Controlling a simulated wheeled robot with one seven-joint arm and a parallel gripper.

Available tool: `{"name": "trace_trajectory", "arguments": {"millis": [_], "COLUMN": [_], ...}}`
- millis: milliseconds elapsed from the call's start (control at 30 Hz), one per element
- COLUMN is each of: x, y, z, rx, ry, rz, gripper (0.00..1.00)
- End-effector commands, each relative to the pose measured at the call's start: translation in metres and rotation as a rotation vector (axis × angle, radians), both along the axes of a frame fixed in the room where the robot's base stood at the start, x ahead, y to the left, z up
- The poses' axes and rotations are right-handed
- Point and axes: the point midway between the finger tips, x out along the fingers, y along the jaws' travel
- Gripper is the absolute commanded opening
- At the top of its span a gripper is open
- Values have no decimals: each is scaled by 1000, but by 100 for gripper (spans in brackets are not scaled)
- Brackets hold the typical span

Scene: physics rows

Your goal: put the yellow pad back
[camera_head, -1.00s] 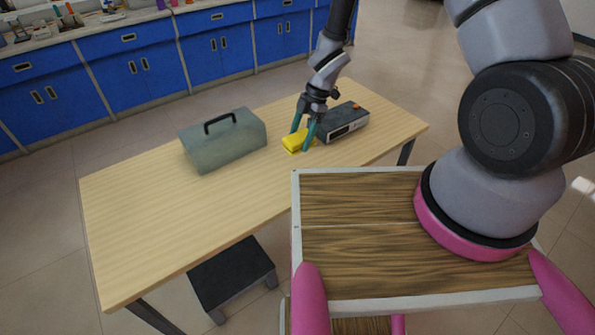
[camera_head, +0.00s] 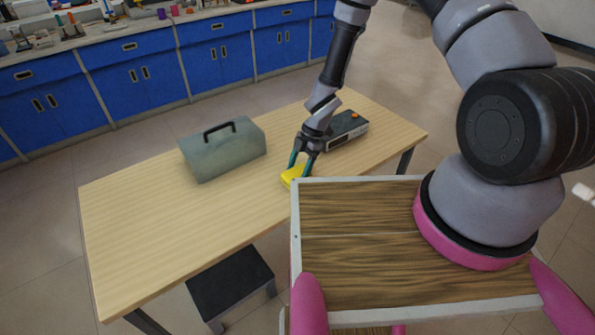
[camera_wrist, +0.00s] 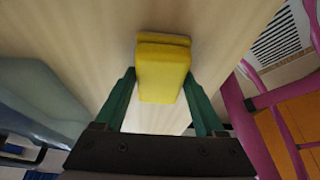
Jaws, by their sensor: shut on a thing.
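The yellow pad (camera_head: 291,176) is near the front edge of the wooden table, by the corner of my wood-topped base. My gripper (camera_head: 301,167) is shut on it, with the teal fingers on either side. In the wrist view the pad (camera_wrist: 161,75) sits between the two green fingertips (camera_wrist: 160,82), and a narrow yellow strip shows along its far end. I cannot tell whether the pad touches the table or hangs just above it.
A grey-green toolbox (camera_head: 225,153) with a black handle stands left of my gripper on the table (camera_head: 190,225). A dark device (camera_head: 346,128) with an orange knob is behind and right of my gripper. The table's left part is clear. A dark stool (camera_head: 232,283) stands in front.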

Motion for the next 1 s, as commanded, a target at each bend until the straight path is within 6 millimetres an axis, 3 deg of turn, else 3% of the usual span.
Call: {"name": "trace_trajectory", "arguments": {"millis": [133, 167, 200, 567, 1000], "x": [0, 0, 0, 2, 20], "y": [0, 0, 0, -2, -28], "z": [-1, -1, -1, 5, 84], "rx": [0, 0, 0, -1, 0], "ry": [0, 0, 0, -2, -5], "rz": [0, 0, 0, 1, 2], "gripper": [27, 83, 98, 100, 100]}}
